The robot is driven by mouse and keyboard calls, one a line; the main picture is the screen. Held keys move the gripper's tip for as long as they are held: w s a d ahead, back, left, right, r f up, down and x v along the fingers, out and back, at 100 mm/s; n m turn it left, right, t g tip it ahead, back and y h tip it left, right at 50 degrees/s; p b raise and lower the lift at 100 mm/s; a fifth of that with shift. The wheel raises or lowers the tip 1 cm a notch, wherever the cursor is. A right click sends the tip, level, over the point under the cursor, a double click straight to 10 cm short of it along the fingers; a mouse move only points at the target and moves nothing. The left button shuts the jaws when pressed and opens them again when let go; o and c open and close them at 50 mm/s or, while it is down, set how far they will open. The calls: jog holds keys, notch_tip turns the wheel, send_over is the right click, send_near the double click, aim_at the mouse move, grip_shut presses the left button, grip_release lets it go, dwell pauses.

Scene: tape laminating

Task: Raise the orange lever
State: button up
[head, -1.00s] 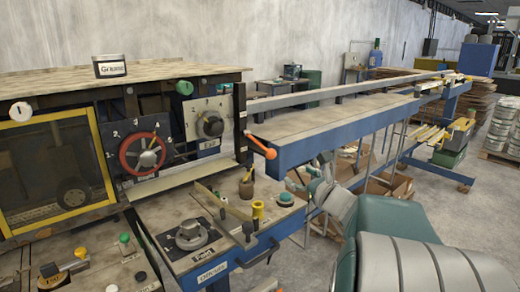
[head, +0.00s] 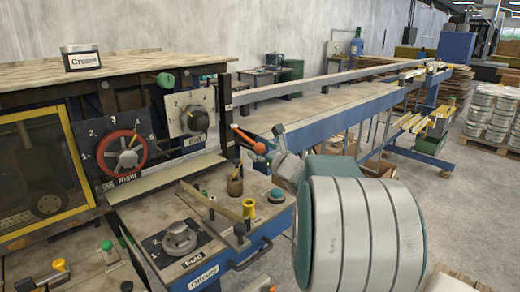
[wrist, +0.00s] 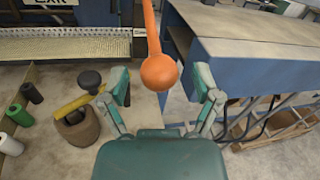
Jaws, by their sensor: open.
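The orange lever (head: 249,139) sticks out from the right side of the machine and slopes down to the right, ending in a round knob. In the wrist view the lever's knob (wrist: 159,72) lies between my two fingers, nearer their tips, with a gap on each side. My gripper (wrist: 163,82) is open and touches nothing that I can see. In the head view my gripper (head: 283,146) is just right of the knob, partly hidden by my own arm.
A blue-edged table (head: 330,115) runs back to the right behind the lever. A panel with a yellow handle (head: 249,208), a brown pot (head: 235,186) and a dark knob (head: 180,237) lies below left. The yellow handle also shows in the wrist view (wrist: 72,107).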

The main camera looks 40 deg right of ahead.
jog(key=shift+w, duration=0.45)
grip_shut()
